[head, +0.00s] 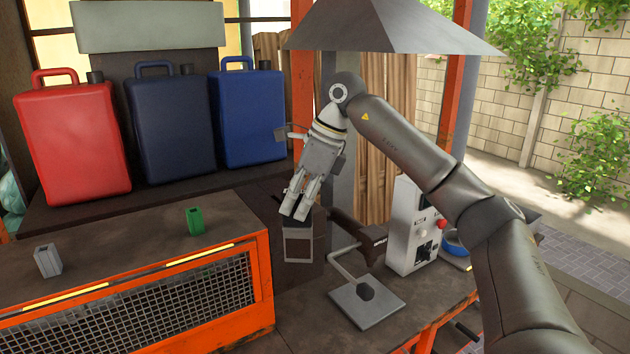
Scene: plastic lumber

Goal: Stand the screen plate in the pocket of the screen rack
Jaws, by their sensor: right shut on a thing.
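My right gripper (295,210) points down at the middle of the view, shut on the upper part of a small upright piece. This piece, which looks like the screen plate (299,246), has a dark face and a pale grey frame. It shows just below the fingertips, over the dark bench. Its top is partly hidden by the fingers. I cannot tell whether its lower edge touches anything. I cannot clearly pick out the screen rack or its pocket; it may be hidden around or behind the plate. My left gripper is not in view.
A grey stand (367,304) with a bent rod and a white control box (412,230) are to the right. An orange mesh-sided bench (262,262) at left bears a green block (195,221) and a grey block (48,261). Red (72,145) and blue (247,118) canisters stand behind.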

